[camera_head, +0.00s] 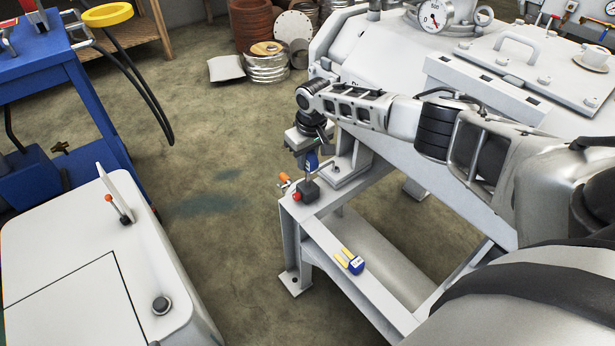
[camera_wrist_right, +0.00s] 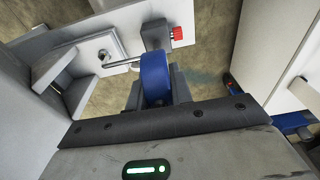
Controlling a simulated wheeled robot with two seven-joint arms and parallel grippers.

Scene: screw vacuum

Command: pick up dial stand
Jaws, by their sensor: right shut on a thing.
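The dial stand shows in the head view as a dark block (camera_head: 308,191) with a red knob, a thin rod and a blue dial (camera_head: 312,161) above it. It is at the corner of the grey machine frame; whether its base touches the ledge is hard to tell. My right gripper (camera_head: 313,153) is above the block, shut on the blue dial. In the right wrist view the blue dial (camera_wrist_right: 156,76) is between my dark fingers (camera_wrist_right: 157,92), with the rod leading to the dark base (camera_wrist_right: 157,36) and red knob (camera_wrist_right: 178,31). My left gripper is not in view.
A blue and yellow tool (camera_head: 351,262) lies on the lower frame rail. An orange-tipped valve (camera_head: 284,180) is close left of the base. The large grey machine (camera_head: 375,45) rises behind. A white cabinet (camera_head: 80,270) and blue cart (camera_head: 50,75) stand left, with open floor between.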

